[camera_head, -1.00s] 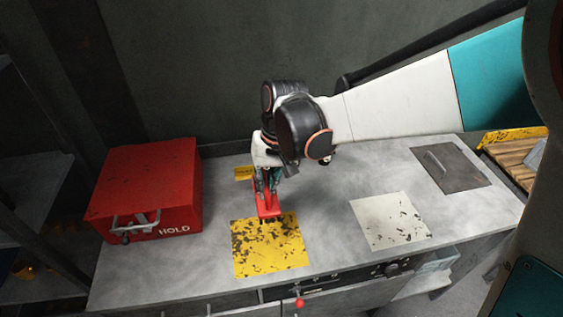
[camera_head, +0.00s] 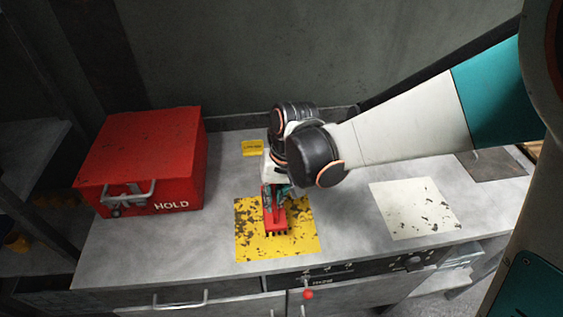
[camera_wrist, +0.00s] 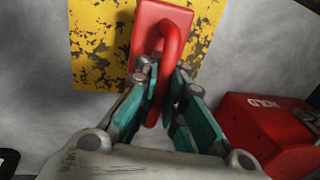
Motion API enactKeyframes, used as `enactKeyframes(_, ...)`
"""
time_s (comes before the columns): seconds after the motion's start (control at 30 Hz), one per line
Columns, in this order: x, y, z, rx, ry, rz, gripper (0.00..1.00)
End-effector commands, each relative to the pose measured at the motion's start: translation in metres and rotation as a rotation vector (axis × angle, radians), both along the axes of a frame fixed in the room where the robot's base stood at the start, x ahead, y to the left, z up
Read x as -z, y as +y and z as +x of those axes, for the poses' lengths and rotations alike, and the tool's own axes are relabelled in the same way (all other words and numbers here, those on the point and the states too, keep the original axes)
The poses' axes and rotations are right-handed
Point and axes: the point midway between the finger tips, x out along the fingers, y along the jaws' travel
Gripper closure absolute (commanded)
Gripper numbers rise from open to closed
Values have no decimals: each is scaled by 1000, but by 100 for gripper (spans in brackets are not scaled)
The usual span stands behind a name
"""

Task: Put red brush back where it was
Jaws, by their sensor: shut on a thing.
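The red brush (camera_head: 275,219) is a flat red block with a raised handle and dark bristles below. It is over or on the worn yellow square (camera_head: 302,240) on the grey bench top. My gripper (camera_head: 275,190) is shut on the brush's handle from above. In the wrist view the brush (camera_wrist: 160,20) shows between the fingers of my gripper (camera_wrist: 166,82), with the yellow square (camera_wrist: 95,62) behind it. I cannot tell whether the bristles touch the square.
A red box marked HOLD (camera_head: 143,160) stands on the left of the bench. A worn white square (camera_head: 412,208) and a dark plate (camera_head: 492,164) lie to the right. A small yellow label (camera_head: 252,148) is at the back. A red knob (camera_head: 308,294) sits at the bench front.

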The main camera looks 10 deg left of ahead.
Motion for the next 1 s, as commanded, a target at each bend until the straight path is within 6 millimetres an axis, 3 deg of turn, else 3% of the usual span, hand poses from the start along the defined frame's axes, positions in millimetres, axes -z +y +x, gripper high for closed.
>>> enactKeyframes(0.17,9,1,-2,0,0,0,100)
enactKeyframes(0.43,44,2,-9,-2,0,0,100)
enactKeyframes(0.87,48,2,-10,-2,0,0,100)
enactKeyframes(0.9,48,2,-10,-2,0,0,86)
enactKeyframes(1.0,47,2,-10,-2,0,0,70)
